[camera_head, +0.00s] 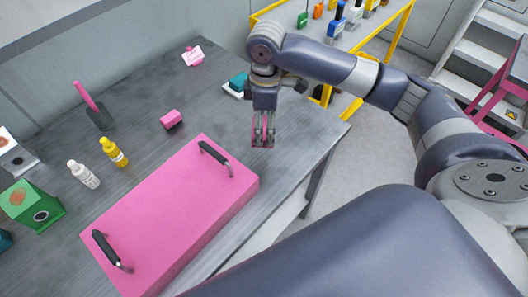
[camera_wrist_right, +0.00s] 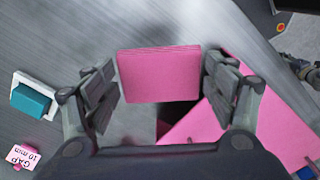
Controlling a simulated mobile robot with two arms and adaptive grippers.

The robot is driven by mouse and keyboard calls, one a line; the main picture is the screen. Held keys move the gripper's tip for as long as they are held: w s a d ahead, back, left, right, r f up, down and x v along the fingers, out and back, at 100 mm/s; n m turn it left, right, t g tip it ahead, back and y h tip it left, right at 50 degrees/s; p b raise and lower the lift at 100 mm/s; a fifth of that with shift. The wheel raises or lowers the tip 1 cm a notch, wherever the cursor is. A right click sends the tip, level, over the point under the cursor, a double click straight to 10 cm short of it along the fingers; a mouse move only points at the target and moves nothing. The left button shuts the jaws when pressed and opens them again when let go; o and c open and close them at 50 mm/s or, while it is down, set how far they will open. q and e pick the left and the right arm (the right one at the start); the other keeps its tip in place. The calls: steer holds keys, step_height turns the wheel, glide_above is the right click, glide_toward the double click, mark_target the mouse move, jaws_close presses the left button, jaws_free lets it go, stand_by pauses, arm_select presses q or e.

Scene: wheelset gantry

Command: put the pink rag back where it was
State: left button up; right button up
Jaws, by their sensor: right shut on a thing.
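The pink rag (camera_wrist_right: 158,76) looks like a flat folded rectangle. In the right wrist view it lies between the two fingers of my right gripper (camera_wrist_right: 158,88), which is shut on it. In the head view the right gripper (camera_head: 263,142) points down above the grey table (camera_head: 300,118), near its right edge, beyond the pink case's far right corner. Only a little pink shows between the fingers there. The gap to the table is hard to judge.
A pink case (camera_head: 165,215) with two black handles fills the front. A pink block (camera_head: 171,119), yellow bottle (camera_head: 113,152) and white bottle (camera_head: 83,174) stand left. A teal block on a white tray (camera_head: 232,93) and a pink tag (camera_head: 193,57) lie behind. Yellow rails (camera_head: 397,45) stand beyond.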

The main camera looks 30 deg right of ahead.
steer(key=shift+w+d+f+n, duration=0.2)
steer(key=shift+f+n, duration=0.15)
steer(key=shift+n, duration=0.05)
step_height(320, 180, down, 5)
steer(key=shift+f+p, duration=0.15)
steer(key=shift+p, duration=0.45)
steer(key=shift+f+p, duration=0.35)
steer(key=shift+f, duration=1.9)
steer(key=shift+f, duration=0.1)
steer(key=o, duration=1)
steer(key=shift+o, duration=0.2)
step_height(320, 180, up, 12)
steer(key=shift+r+b, duration=0.15)
steer(key=shift+b, duration=1)
